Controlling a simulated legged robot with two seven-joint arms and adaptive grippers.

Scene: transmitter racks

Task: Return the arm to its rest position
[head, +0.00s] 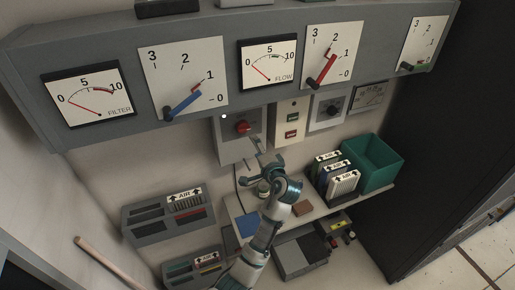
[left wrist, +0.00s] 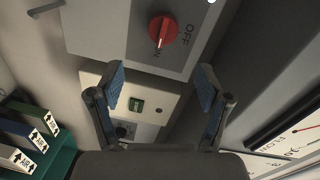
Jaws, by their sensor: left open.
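My left arm reaches up from the bottom of the head view, and its gripper (head: 257,146) is just below and right of the red knob (head: 242,127). In the left wrist view the two blue-padded fingers are spread wide, and the gripper (left wrist: 161,75) is empty. The red knob (left wrist: 163,30) shows beyond and above the fingertips, apart from them. It sits on a grey box (left wrist: 110,25) with OFF and ON labels, and its white mark points toward ON. My right gripper is not in view.
A panel of dials (head: 225,100) overhangs the workspace. A shelf (head: 290,222) holds filters marked AIR (head: 343,182) and a green bin (head: 372,160) at right. Grey racks (head: 150,230) are at lower left. A switch panel (head: 290,125) is right of the knob box.

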